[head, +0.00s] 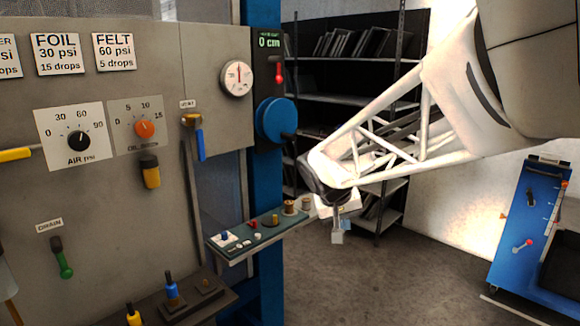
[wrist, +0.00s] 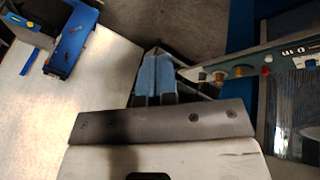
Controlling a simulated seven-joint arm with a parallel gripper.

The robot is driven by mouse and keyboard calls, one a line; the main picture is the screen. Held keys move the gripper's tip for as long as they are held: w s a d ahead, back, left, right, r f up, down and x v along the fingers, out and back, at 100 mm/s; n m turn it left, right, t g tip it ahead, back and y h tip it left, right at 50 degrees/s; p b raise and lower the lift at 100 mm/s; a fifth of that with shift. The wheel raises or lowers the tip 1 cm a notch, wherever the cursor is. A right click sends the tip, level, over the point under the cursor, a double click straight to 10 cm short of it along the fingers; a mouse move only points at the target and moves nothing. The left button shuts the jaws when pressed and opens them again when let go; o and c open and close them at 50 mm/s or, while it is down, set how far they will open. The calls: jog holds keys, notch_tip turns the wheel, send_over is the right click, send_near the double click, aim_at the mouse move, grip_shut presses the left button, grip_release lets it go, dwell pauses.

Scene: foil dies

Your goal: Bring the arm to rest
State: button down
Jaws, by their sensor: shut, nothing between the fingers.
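My gripper (head: 339,229) hangs from the end of my white lattice arm, at the middle right of the head view. It is beside the right end of the small shelf, above the floor, and holds nothing. In the wrist view my gripper (wrist: 156,72) shows two blue finger pads side by side, shut against each other. No object shows between the fingers.
A dark rack (head: 345,98) is at the back. A blue cabinet (head: 515,225) stands right. Floor between is clear.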

jog(key=s+d+f+y, duration=0.1)
jog(key=s+d, duration=0.2)
jog(key=s, duration=1.2)
jog(key=s+d+f+g+y, duration=0.1)
jog(key=s+d+f+y, duration=0.1)
jog(key=s, duration=1.2)
jog(key=shift+s+d+f+m, duration=0.15)
jog(key=shift+s+d+m, duration=0.15)
jog(key=shift+s+d, duration=0.1)
